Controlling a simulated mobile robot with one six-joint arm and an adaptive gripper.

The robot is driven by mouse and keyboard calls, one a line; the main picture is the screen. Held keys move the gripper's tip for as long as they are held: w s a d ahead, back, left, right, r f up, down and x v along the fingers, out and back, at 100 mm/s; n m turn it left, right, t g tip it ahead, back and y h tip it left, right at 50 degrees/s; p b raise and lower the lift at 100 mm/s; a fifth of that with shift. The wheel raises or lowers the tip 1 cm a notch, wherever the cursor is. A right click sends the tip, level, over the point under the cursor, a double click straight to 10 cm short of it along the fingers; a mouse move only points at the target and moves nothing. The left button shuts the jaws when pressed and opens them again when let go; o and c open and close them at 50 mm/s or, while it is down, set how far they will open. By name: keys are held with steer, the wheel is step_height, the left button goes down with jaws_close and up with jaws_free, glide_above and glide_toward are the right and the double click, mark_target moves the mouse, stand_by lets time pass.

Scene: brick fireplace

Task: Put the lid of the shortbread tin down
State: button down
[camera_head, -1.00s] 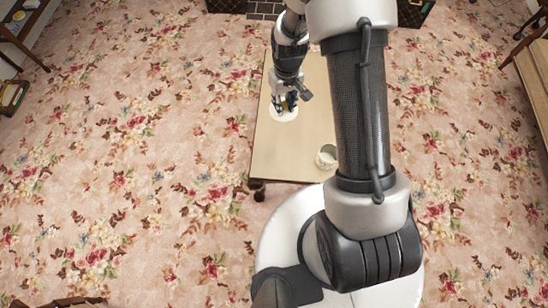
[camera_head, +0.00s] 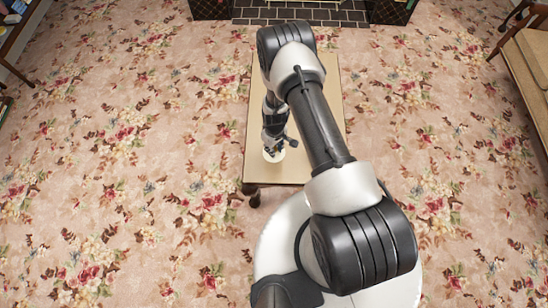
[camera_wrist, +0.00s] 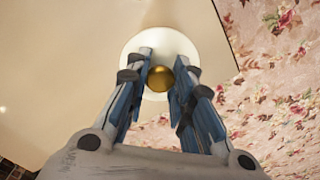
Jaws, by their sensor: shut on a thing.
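The lid is a round white disc (camera_wrist: 160,36) with a gold knob (camera_wrist: 161,79) at its middle. My gripper (camera_wrist: 160,76) is shut on the knob, with a finger on either side of it. In the head view the lid (camera_head: 267,156) shows as a pale patch under my gripper (camera_head: 273,148), over the near left part of the table (camera_head: 256,105). I cannot tell whether the lid touches the tabletop. The shortbread tin is not visible now; my arm covers the right part of the table.
In the wrist view the table's edge runs close to the right of the lid, with flowered carpet (camera_wrist: 280,60) beyond. The tabletop (camera_wrist: 60,70) to the left is clear. A brick hearth (camera_head: 300,14) lies at the far end, and a wooden seat (camera_head: 530,60) stands at right.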

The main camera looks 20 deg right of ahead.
step_height(320, 180, down, 8)
steer(key=shift+r+b, duration=0.15)
steer(key=shift+b, duration=0.95)
steer(key=shift+f, duration=0.2)
steer(key=c, duration=1.4)
jaws_free()
steer(key=shift+r, duration=0.1)
steer(key=shift+r, duration=0.1)
